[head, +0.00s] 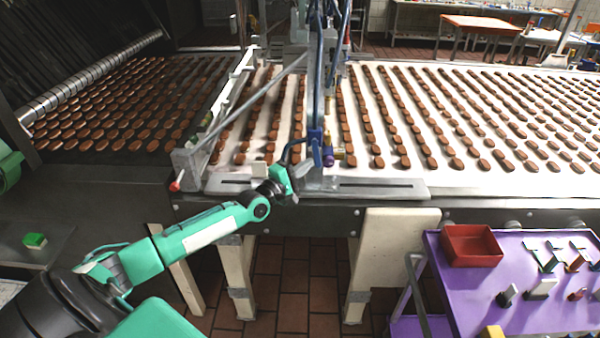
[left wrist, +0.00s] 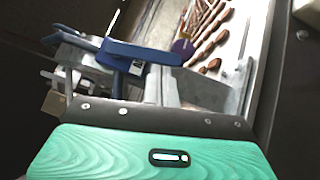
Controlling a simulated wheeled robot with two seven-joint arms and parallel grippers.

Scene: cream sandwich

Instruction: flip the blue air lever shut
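The blue air lever (head: 317,148) is on the machine's upright at the near edge of the conveyor, beside a purple knob (head: 329,159). In the left wrist view the lever's long blue handle (left wrist: 142,53) lies nearly level across the upper middle, close ahead of the green gripper body. My left gripper (head: 294,176) is just left of and slightly below the lever in the head view. Its fingers are too small and dark there to tell their opening. I cannot tell whether they touch the lever. My right gripper is not in view.
Rows of brown biscuits cover the pale conveyor (head: 440,180) behind. A diagonal metal bar and hoses stand around the lever. A red-tipped rod (head: 175,186) sticks out at the left. A purple cart (head: 470,300) with a red tray (head: 471,245) stands at the lower right.

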